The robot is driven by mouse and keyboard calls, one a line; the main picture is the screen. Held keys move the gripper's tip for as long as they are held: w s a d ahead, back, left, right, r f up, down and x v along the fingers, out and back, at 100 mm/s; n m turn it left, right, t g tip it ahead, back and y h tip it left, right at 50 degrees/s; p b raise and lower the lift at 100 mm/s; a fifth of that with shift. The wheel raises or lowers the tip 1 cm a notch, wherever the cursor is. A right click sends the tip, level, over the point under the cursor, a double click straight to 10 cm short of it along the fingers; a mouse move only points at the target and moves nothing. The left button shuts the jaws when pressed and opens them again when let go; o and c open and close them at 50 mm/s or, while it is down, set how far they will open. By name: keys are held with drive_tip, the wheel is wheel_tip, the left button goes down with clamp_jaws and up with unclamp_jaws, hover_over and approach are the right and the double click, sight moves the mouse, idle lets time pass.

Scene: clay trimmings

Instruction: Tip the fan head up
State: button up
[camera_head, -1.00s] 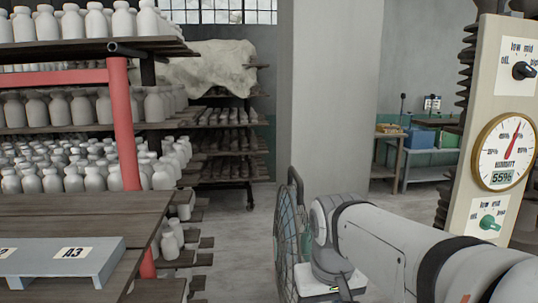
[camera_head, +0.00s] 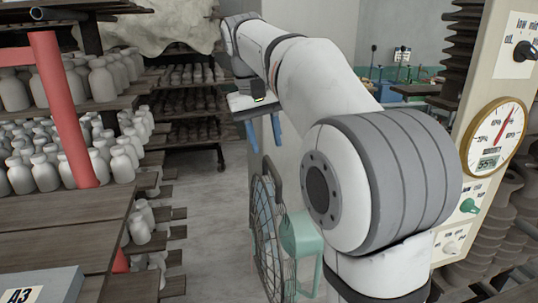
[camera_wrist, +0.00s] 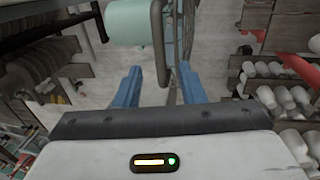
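The fan stands on the floor in the middle of the head view, with a round wire guard (camera_head: 266,240) facing left and a pale green motor housing (camera_head: 302,236) behind it. A dark handle (camera_head: 273,175) rises at the top of the guard. My gripper (camera_head: 264,148) is above the fan, its two blue fingers pointing down, apart and empty. In the wrist view the guard edge and dark handle (camera_wrist: 158,40) show between and beyond the open fingertips (camera_wrist: 160,68). The motor housing (camera_wrist: 124,22) is at the upper left there. My arm hides part of the fan's right side.
Shelves of pale bottles (camera_head: 60,160) and a wooden table (camera_head: 60,225) fill the left. A panel with a round gauge (camera_head: 495,137) and knobs stands at the right. Grey floor (camera_head: 205,255) is clear left of the fan.

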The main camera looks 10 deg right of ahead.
sight(271, 164)
drive_tip(key=shift+d+f, duration=0.25)
drive_tip(key=shift+f, duration=1.05)
drive_tip(key=shift+d+f, duration=0.25)
drive_tip(key=shift+f, duration=1.05)
clamp_jaws()
